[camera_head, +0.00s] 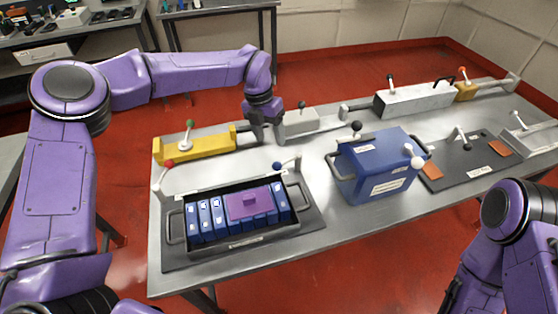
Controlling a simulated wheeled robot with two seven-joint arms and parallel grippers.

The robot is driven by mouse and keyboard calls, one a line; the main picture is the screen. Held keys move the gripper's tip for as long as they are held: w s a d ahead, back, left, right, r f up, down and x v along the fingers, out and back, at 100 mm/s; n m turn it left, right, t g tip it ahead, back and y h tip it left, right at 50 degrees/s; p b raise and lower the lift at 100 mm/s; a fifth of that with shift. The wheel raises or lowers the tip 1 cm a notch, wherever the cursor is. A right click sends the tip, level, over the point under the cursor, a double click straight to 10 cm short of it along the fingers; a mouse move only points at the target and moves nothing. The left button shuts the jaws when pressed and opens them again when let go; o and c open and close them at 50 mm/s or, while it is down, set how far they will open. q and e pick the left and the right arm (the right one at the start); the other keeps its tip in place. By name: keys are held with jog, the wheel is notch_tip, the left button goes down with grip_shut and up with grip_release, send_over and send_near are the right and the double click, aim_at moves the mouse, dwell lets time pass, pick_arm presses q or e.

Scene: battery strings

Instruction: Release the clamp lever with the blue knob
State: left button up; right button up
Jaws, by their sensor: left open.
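The clamp lever with the blue knob (277,166) is at the back right corner of a dark tray (250,240). Its knob points left, and its silver arm runs right to a bracket (298,163). My left gripper (269,140) is open and empty, pointing down behind the blue knob and apart from it. Its fingers are in front of a grey block (300,122). My right arm enters at the lower right, but its gripper does not show.
The tray holds several blue cells (205,218) and a purple block (248,202). A red-knobbed lever (168,163) is at its back left. A yellow fixture (195,147) stands behind. A blue box (380,165) with black and white knobs stands right of the tray.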

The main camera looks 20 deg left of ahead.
aim_at(276, 162)
pick_arm(q)
jog(key=f+p, duration=0.1)
jog(key=f, duration=0.2)
jog(key=d+f+p, duration=0.1)
jog(key=f, duration=0.3)
jog(key=d+f+p, duration=0.1)
jog(key=f, duration=0.2)
jog(key=shift+s+f, duration=0.15)
grip_shut()
